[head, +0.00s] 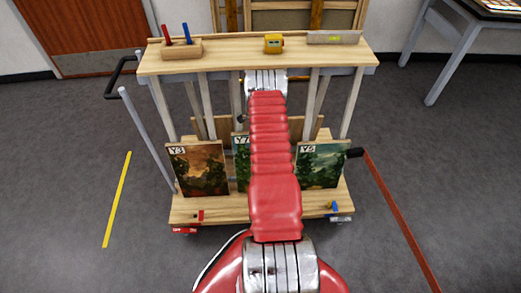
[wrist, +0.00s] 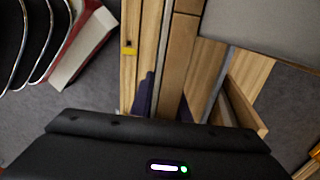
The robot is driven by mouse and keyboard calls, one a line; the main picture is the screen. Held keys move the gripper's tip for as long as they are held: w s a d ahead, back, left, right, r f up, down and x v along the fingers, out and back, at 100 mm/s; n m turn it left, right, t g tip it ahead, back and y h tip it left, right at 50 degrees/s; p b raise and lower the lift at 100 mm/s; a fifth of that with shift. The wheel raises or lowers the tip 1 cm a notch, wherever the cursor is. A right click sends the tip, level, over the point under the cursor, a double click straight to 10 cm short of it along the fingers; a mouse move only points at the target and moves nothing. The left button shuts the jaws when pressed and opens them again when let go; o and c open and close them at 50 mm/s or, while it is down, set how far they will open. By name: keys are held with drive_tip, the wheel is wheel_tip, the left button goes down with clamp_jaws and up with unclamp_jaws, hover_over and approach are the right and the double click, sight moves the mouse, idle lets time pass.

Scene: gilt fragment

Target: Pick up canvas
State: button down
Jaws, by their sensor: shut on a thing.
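Several painted canvases stand on the lower shelf of a wooden cart. Canvas Y3 (head: 199,169), an orange and dark landscape, is at the left. Canvas Y5 (head: 320,166), green, is at the right. Canvas Y7 (head: 241,165) is in the middle, mostly hidden behind my red arm. My gripper (wrist: 158,140) shows in the wrist view as a black body along the bottom; its fingertips are hidden. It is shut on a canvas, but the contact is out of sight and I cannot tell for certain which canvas.
The cart's top board (head: 225,56) carries a pen block (head: 182,50), a yellow tape measure (head: 273,43) and a level (head: 334,38). Slanted posts (head: 347,105) stand between top and lower shelf. A table (head: 462,30) is at back right.

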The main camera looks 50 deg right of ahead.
drive_tip(key=shift+a+r, duration=0.1)
drive_tip(key=shift+r, duration=0.6)
drive_tip(key=s+a, duration=1.2)
drive_tip(key=a, duration=0.1)
drive_tip(key=shift+a, duration=0.25)
wheel_tip(320, 180, up, 5)
drive_tip(key=s+a, duration=0.2)
drive_tip(key=shift+a+r, duration=0.15)
drive_tip(key=shift+a, duration=0.05)
idle(1.0)
idle(0.4)
